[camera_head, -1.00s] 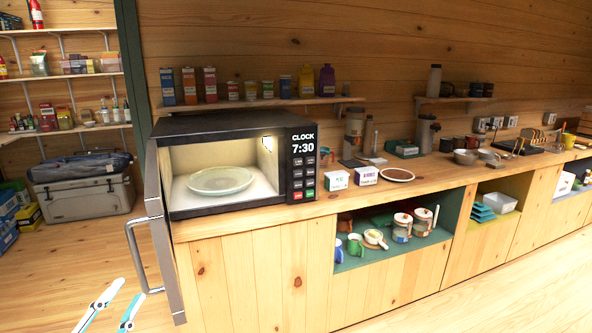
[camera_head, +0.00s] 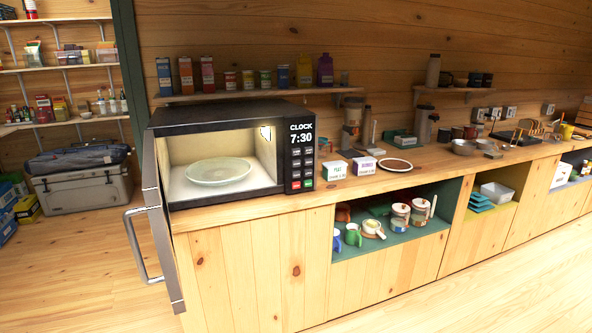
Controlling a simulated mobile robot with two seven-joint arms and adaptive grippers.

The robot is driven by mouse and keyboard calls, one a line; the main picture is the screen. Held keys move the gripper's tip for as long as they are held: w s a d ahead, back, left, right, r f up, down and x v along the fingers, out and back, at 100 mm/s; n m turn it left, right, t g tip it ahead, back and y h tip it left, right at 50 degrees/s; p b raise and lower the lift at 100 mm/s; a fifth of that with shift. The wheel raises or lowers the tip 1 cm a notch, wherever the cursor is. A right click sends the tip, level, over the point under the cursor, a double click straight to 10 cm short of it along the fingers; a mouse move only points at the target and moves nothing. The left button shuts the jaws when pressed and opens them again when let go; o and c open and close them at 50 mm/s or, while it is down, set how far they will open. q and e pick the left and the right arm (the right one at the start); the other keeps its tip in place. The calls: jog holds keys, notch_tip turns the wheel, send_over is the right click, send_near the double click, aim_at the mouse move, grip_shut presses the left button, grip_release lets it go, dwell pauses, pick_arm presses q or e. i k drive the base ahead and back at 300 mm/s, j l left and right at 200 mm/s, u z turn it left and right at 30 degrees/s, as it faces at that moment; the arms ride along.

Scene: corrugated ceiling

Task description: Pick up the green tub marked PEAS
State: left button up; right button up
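A small white tub with green lettering (camera_head: 334,171) stands on the wooden counter, just right of the microwave. Its small print is hard to read, but it seems to be the PEAS tub. A similar white tub with purple lettering (camera_head: 363,167) stands close beside it on the right. Neither of my grippers is in view.
The microwave (camera_head: 300,158) has its door (camera_head: 158,220) swung open towards the front left, with a glass plate (camera_head: 218,171) inside. The counter edge in front of the tubs is clear.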

aim_at(334, 170)
jog(key=j+u, duration=0.1)
jog(key=j, duration=0.7)
jog(key=i+j+u, duration=0.1)
jog(key=j, duration=0.65)
jog(key=i+l, duration=0.15)
jog(key=l, duration=0.3)
jog(key=i+l+z, duration=0.1)
jog(key=l, duration=0.35)
jog(key=i+l+z, duration=0.1)
jog(key=i+l, duration=0.2)
jog(key=l, duration=0.15)
jog(key=i+l, duration=0.2)
jog(key=l, duration=0.2)
jog(key=i+l+z, duration=0.1)
jog(key=l, duration=0.35)
jog(key=i+l, duration=0.3)
jog(key=i+l+z, duration=0.1)
jog(key=i+l, duration=0.15)
jog(key=l, duration=0.25)
